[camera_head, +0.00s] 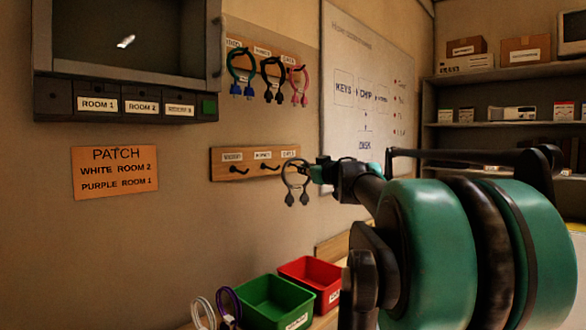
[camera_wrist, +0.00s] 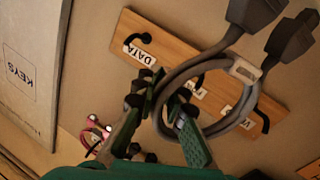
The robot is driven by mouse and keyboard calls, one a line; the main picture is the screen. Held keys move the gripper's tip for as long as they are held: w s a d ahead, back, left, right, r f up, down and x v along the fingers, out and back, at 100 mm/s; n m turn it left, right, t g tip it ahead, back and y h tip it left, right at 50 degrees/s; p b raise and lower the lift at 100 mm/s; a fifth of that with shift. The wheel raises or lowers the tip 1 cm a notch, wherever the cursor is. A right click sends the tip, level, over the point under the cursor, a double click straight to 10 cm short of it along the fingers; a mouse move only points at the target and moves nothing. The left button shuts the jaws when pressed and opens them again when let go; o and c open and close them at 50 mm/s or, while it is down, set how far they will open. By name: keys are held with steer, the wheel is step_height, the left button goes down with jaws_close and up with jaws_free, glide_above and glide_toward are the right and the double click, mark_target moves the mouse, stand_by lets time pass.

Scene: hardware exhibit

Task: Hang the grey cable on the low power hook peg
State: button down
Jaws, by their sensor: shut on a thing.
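The grey cable is a coiled loop with two dark plugs hanging below it in the head view (camera_head: 290,197). In the wrist view its coil (camera_wrist: 213,133) fills the middle right. My gripper (camera_head: 312,172) is shut on the edge of the coil; its green fingers show in the wrist view (camera_wrist: 168,104). The low wooden peg board (camera_head: 219,173) is behind the coil. Its left hook peg (camera_head: 239,171) and middle hook peg (camera_head: 270,166) look bare. The DATA peg (camera_wrist: 131,41) shows clear of the coil in the wrist view. The other labels are partly covered or unreadable.
Teal, black and pink cables (camera_head: 300,86) hang on a board above. A whiteboard (camera_head: 370,60) is on the wall at right. Green (camera_head: 262,308) and red (camera_head: 318,277) bins stand below, with white (camera_head: 202,312) and purple (camera_head: 229,302) cables beside them.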

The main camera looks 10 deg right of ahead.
steer(key=w+a+f, duration=0.1)
steer(key=w+a, duration=0.1)
steer(key=w, duration=0.1)
steer(key=w+a, duration=0.2)
steer(key=w, duration=0.1)
steer(key=w+a+f, duration=0.1)
steer(key=w+a, duration=0.1)
steer(key=w, duration=0.1)
steer(key=shift+a+f, duration=0.15)
steer(key=shift+f, duration=0.15)
stand_by(1.2)
stand_by(0.6)
